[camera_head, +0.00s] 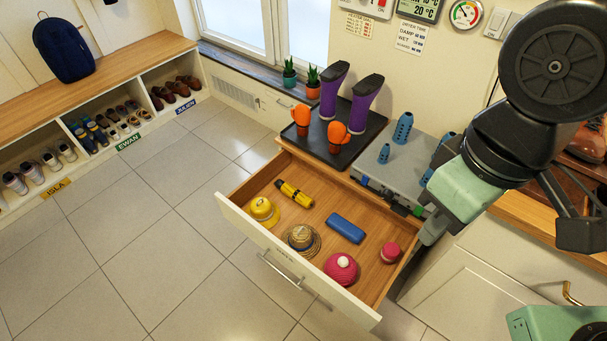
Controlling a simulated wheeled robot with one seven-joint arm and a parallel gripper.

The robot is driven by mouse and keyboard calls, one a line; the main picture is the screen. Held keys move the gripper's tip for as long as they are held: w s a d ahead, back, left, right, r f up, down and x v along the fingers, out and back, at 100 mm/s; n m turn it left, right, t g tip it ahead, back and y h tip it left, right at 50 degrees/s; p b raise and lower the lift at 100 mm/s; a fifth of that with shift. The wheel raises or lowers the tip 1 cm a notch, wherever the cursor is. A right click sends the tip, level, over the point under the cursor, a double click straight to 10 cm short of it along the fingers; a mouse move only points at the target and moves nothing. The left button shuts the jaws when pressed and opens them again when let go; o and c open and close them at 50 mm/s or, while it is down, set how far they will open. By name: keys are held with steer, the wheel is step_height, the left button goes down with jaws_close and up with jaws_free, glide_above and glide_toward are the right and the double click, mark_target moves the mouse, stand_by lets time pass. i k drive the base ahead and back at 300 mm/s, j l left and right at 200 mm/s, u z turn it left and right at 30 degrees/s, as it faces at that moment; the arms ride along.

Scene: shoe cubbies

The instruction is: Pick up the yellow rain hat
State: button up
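The yellow rain hat (263,211) lies in the left front part of the open drawer (245,218), against the drawer's front panel. It looks like a small rounded yellow dome. My gripper (580,225) is at the right edge of the view, dark and partly cut off. It is far to the right of the drawer and well apart from the hat. How wide its fingers stand is unclear.
The drawer also holds a yellow-black cylinder (294,193), a straw hat (302,239), a blue case (346,228), a pink pompom hat (340,268) and a red round tin (390,252). Purple boots (365,102) stand on a black tray behind. The tiled floor at left is clear.

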mark_target(267, 212)
steer(key=u, duration=0.7)
